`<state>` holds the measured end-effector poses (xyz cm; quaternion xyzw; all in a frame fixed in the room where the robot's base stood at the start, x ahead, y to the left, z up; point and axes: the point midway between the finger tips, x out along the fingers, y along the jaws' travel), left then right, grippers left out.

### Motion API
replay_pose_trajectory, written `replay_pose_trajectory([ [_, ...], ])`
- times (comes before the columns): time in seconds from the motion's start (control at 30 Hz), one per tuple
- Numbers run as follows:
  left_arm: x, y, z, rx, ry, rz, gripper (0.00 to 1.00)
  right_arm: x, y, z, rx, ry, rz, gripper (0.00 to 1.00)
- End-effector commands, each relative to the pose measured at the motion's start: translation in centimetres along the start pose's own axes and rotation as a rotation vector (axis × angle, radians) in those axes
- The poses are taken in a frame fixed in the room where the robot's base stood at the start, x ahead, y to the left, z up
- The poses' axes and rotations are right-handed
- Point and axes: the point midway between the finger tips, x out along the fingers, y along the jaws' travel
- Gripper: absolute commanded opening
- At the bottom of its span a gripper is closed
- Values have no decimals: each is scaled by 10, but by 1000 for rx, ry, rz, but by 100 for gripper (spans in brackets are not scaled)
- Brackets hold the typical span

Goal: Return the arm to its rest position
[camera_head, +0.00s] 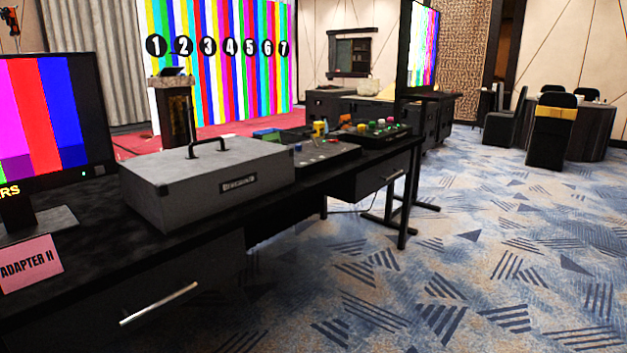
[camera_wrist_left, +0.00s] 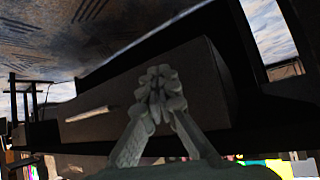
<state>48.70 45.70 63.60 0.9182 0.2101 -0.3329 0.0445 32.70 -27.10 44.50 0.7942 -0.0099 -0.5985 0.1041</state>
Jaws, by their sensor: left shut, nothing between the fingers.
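My left gripper (camera_wrist_left: 158,92) shows in the left wrist view with its fingertips together and nothing between them. Behind it is a dark drawer front (camera_wrist_left: 205,85) with a light bar handle (camera_wrist_left: 90,114); the fingers are to the right of the handle and do not hold it. I cannot tell how far the fingers are from the drawer. Neither gripper shows in the head view.
The black desk (camera_head: 95,235) has a drawer with a metal handle (camera_head: 158,303). On it are a grey case (camera_head: 205,180), a monitor (camera_head: 50,120), a pink "ADAPTER II" card (camera_head: 28,264) and control panels (camera_head: 325,152). Carpet (camera_head: 480,260) at right is clear.

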Motion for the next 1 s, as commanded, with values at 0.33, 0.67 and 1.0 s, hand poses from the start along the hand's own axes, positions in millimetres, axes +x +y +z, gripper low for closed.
replay_pose_trajectory([
  [0.33,-25,71,232,373,-445,99,0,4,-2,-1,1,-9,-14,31],
  [0.67,-45,107,279,482,-535,186,0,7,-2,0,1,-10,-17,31],
  [1.0,-45,107,279,482,-535,186,0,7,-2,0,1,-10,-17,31],
])
